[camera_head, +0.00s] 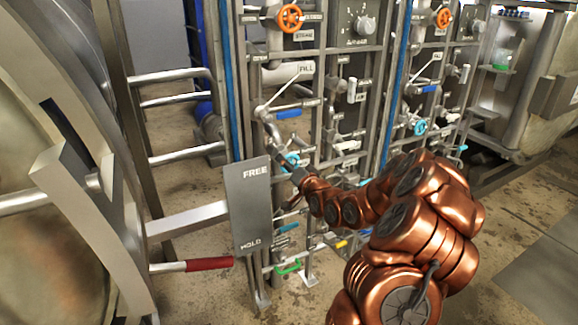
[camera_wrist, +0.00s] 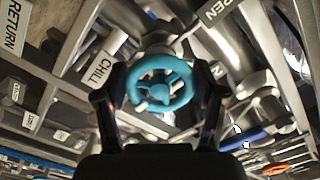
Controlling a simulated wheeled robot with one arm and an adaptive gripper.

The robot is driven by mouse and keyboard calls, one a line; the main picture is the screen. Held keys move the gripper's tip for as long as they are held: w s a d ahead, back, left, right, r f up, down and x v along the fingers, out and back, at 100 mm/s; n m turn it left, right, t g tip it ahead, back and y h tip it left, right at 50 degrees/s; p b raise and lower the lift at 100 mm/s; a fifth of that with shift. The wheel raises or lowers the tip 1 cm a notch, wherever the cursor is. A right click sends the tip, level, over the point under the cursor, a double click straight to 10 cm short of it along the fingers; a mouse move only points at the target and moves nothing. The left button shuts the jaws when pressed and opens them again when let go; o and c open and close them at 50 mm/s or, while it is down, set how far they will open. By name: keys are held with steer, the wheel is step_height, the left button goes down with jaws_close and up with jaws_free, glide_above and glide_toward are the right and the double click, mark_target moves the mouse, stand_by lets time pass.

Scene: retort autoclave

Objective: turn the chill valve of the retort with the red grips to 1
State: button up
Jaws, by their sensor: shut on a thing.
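The teal chill valve handwheel (camera_wrist: 135,88) is in the middle of the wrist view, beside a plate reading CHILL (camera_wrist: 98,70). My gripper (camera_wrist: 160,92) is shut on this wheel, with one dark finger at each side of its rim. In the head view the teal wheel (camera_head: 291,159) shows only in part, low on the pipe rack; my gripper (camera_head: 286,164) is at it and hides some of it. A red grip (camera_head: 208,263) is on a lever at the left retort. I cannot read the valve's setting.
A FREE/HOLD plate (camera_head: 248,205) stands close left of my gripper. Orange handwheels (camera_head: 290,18) and blue-handled levers (camera_head: 288,114) are on the rack above. A second teal wheel (camera_head: 420,128) is further right. Open floor lies at the lower right.

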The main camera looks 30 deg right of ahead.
steer(key=shift+f, duration=0.1)
steer(key=shift+f+n+b, duration=0.1)
steer(key=shift+n+b, duration=0.45)
steer(key=shift+n, duration=0.65)
steer(key=n+b, duration=0.1)
steer(key=n, duration=0.2)
steer(key=shift+d+n, duration=0.1)
steer(key=shift+n, duration=0.3)
steer(key=n+b, duration=0.2)
steer(key=n, duration=0.3)
steer(key=shift+d, duration=0.15)
steer(key=shift+n+b, duration=0.3)
steer(key=o, duration=1.1)
steer(key=shift+o, duration=0.2)
